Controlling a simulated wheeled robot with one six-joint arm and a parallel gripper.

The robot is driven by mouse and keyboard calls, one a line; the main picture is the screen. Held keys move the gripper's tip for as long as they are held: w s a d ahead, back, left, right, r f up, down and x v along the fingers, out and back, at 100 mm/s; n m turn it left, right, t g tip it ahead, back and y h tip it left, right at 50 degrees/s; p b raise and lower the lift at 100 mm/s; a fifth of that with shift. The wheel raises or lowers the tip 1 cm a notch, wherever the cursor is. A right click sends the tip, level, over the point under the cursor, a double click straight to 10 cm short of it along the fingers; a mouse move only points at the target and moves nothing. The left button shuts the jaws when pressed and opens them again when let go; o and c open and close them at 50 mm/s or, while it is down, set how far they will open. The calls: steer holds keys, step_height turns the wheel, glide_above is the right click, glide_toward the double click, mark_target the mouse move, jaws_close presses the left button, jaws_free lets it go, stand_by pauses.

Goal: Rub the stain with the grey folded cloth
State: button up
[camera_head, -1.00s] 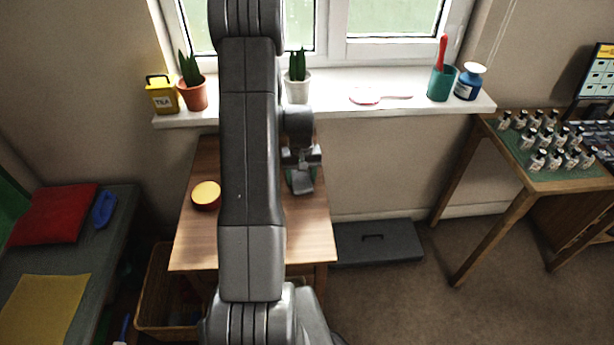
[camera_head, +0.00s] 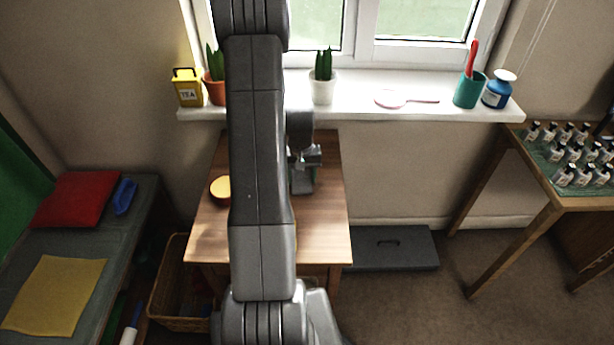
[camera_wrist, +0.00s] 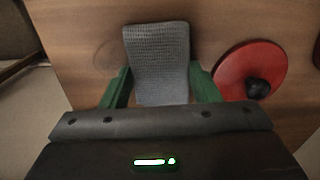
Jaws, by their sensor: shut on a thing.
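The grey folded cloth (camera_wrist: 158,60) shows in the wrist view between the two green fingers of my gripper (camera_wrist: 163,90). My gripper is shut on it, and the cloth reaches forward beyond the fingertips over the wooden table (camera_wrist: 75,25). A faint brownish ring-like stain (camera_wrist: 107,53) is on the table just left of the cloth. In the head view my gripper (camera_head: 303,182) is low over the right part of the table (camera_head: 320,225). My arm hides the middle of the table there, and I cannot make out the stain in that view.
A red round lid with a black knob (camera_wrist: 265,65) lies right of the cloth in the wrist view. A round yellow-topped tin (camera_head: 220,188) stands at the table's left. The windowsill (camera_head: 350,108) behind holds plants and jars. The table's front right is clear.

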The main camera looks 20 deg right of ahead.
mark_target(328, 183)
steer(key=shift+w+a+r, duration=0.1)
steer(key=shift+w+a, duration=0.15)
steer(key=shift+a, duration=0.7)
steer(key=shift+s+d+f+b, duration=0.1)
steer(key=shift+s+d+b, duration=0.1)
steer(key=shift+d, duration=0.5)
steer(key=shift+s+d+f+b, duration=0.15)
steer(key=shift+s+d+b, duration=0.1)
steer(key=shift+d, duration=0.45)
steer(key=shift+s+d+f+b, duration=0.1)
steer(key=shift+s+d+b, duration=0.1)
steer(key=shift+d, duration=0.5)
steer(key=shift+s+d+r, duration=0.1)
steer(key=shift+s+d, duration=0.1)
steer(key=shift+d, duration=0.75)
steer(key=shift+s+d+r, duration=0.1)
steer(key=shift+s+d, duration=0.15)
steer(key=shift+d, duration=0.7)
steer(key=shift+s+d, duration=0.2)
steer(key=shift+d, duration=0.75)
steer(key=shift+r, duration=0.15)
steer(key=shift+r+p, duration=1.9)
steer(key=shift+r, duration=1.05)
steer(key=shift+w, duration=0.1)
